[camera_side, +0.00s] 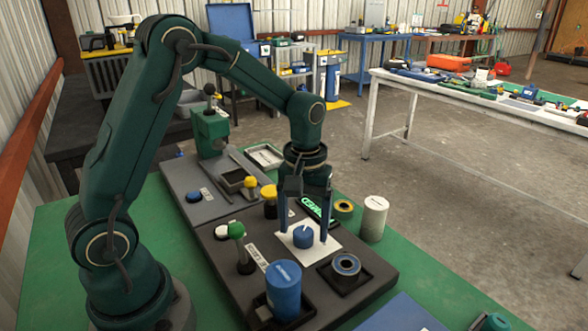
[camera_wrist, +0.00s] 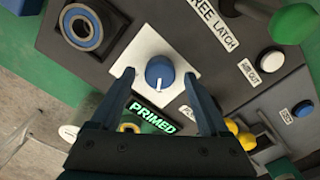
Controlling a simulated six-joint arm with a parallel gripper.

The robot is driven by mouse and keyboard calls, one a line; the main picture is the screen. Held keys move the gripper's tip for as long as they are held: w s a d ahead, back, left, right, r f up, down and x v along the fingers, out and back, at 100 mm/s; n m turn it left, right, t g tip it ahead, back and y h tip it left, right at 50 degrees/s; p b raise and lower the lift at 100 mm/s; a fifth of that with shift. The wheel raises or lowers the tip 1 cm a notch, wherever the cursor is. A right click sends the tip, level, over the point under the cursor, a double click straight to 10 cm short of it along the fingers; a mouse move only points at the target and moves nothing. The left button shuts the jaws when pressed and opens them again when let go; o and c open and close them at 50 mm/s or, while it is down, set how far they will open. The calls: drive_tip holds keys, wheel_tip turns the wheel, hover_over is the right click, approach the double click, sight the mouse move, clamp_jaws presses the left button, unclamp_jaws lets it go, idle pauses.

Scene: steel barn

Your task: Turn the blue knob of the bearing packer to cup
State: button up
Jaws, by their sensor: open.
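The blue knob (camera_side: 303,235) stands on a white square plate (camera_side: 322,250) on the dark panel of the bearing packer. In the wrist view the knob (camera_wrist: 159,73) shows a white pointer line on its face. My gripper (camera_side: 307,240) points down over the plate, with one finger on each side of the knob. The gripper (camera_wrist: 163,85) is open, with gaps between its fingers and the knob in the wrist view. A lit green sign (camera_wrist: 152,118) beside the plate reads "PRIMED". I cannot read any "cup" label; part of the plate is hidden by the fingers.
A blue cylinder (camera_side: 284,289) and a bearing in a black tray (camera_side: 346,268) stand in front of the knob. A green-headed lever (camera_side: 238,232) is to the left, yellow-topped parts (camera_side: 269,193) behind. A white canister (camera_side: 374,218) stands right of the panel.

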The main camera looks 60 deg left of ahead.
sight(304, 231)
drive_tip(key=shift+r, duration=2.3)
drive_tip(key=shift+r, duration=0.15)
drive_tip(key=s+d+r+m+t, duration=0.2)
drive_tip(key=s+r+t, duration=0.2)
drive_tip(key=s+r, duration=0.3)
drive_tip(key=s+d+f+m+t, duration=0.1)
drive_tip(key=s+m, duration=0.4)
drive_tip(key=s, duration=0.1)
drive_tip(key=shift+s+d+f+t, duration=0.15)
drive_tip(key=shift+s+d+t, duration=0.05)
drive_tip(key=shift+d+t, duration=0.1)
